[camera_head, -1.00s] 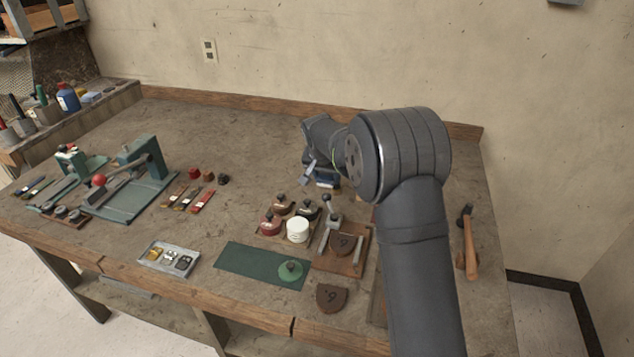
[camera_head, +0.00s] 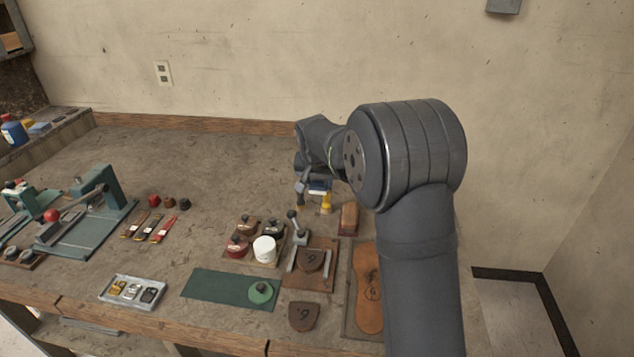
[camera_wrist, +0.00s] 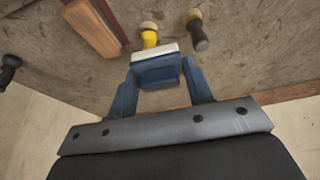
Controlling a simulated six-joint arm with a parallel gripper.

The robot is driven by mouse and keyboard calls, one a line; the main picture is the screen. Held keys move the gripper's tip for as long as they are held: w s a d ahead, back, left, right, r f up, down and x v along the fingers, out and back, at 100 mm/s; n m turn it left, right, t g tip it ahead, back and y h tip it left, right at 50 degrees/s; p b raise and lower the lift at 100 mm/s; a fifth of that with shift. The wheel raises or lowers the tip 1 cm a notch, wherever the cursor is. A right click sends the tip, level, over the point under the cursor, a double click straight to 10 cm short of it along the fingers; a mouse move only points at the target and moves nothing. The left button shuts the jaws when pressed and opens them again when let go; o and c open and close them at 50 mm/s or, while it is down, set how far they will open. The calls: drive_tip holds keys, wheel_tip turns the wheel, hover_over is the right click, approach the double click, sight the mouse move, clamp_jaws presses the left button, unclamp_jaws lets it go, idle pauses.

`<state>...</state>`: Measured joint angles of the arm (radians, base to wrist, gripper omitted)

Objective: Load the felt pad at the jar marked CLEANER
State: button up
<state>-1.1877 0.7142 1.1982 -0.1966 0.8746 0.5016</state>
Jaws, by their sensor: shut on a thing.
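My gripper (camera_wrist: 158,78) is shut on the felt pad (camera_wrist: 156,67), a blue block with a pale white face, held between its two blue fingers. In the head view the pad (camera_head: 319,186) shows as a small blue and white patch below my wrist, above the back of the bench. Several jars stand on a small wooden tray at the bench's middle: a red jar (camera_head: 237,248), a brown one (camera_head: 248,226), a dark one (camera_head: 272,229) and a white one (camera_head: 264,250). Their markings cannot be read. The pad is apart from the jars, behind and right of them.
A yellow-handled tool (camera_wrist: 150,36) and a dark-handled tool (camera_wrist: 197,32) stand close by the pad. A brown block (camera_wrist: 92,27) lies beside them. A lever clamp (camera_head: 296,232) stands right of the jars. A green mat (camera_head: 215,287) with a green knobbed disc (camera_head: 261,291) lies in front.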

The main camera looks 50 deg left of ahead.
sight(266, 240)
drive_tip(key=s+d, duration=0.1)
drive_tip(key=s, duration=0.5)
drive_tip(key=s+d, duration=0.1)
drive_tip(key=s, duration=0.6)
drive_tip(key=s+d+r, duration=0.1)
drive_tip(key=s, duration=0.5)
drive_tip(key=shift+s, duration=0.15)
drive_tip(key=shift+c, duration=0.3)
drive_tip(key=shift+s+d+f, duration=0.15)
drive_tip(key=shift+s+f, duration=0.1)
drive_tip(key=shift+f, duration=2.75)
drive_tip(key=shift+f, duration=0.6)
wheel_tip(266, 240, up, 7)
